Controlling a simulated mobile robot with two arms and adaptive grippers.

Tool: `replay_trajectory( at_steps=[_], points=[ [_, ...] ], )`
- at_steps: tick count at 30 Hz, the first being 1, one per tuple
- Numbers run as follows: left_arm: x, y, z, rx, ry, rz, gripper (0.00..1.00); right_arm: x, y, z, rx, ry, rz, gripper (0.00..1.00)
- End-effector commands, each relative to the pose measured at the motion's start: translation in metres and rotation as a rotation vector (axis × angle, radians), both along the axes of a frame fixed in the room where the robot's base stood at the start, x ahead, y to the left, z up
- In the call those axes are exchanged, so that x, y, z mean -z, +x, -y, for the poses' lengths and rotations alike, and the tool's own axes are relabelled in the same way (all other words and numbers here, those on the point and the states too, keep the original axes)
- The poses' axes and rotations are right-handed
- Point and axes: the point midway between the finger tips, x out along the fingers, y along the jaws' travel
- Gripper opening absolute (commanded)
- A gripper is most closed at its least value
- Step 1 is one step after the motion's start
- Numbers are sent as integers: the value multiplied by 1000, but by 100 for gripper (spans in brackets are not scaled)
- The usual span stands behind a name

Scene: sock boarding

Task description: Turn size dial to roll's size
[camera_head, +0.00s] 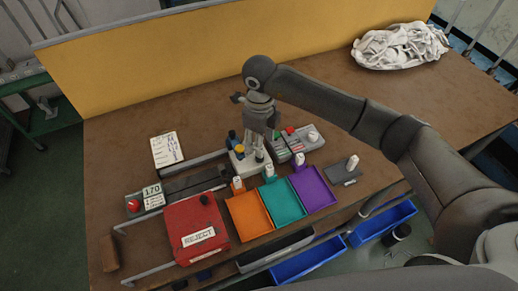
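My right arm reaches in from the right, and its gripper (262,122) is over the middle of the table, just above a pale block (247,165) with several small posts and a yellow cap. Whether its fingers are open or shut is too small to tell. No part is clearly recognisable as the size dial. A grey box (283,152) with red and green marks and a white round knob (313,136) stands just right of the gripper. Small rolls stand at the bins: orange-and-white (237,184), teal-and-white (269,172) and purple-and-white (299,160). My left gripper is not in view.
Orange (249,215), teal (283,200) and purple (312,189) trays line the front. Left are a red REJECT box (185,218), a "170" display (152,191) and a written sheet (167,149). A white pile (400,46) lies back right.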

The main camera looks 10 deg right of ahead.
Motion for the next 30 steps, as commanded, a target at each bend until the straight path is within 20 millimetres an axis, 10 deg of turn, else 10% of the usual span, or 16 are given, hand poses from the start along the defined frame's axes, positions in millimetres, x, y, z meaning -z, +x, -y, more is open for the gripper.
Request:
replay_trajectory(
  at_steps=[9,22,30],
  points=[
    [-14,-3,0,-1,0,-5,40,53,-1,-1,0,1,-3,46],
    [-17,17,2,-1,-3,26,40,66,0,0,-2,2,1,46],
    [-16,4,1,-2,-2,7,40,66,0,-1,-1,3,0,14]
  ],
)
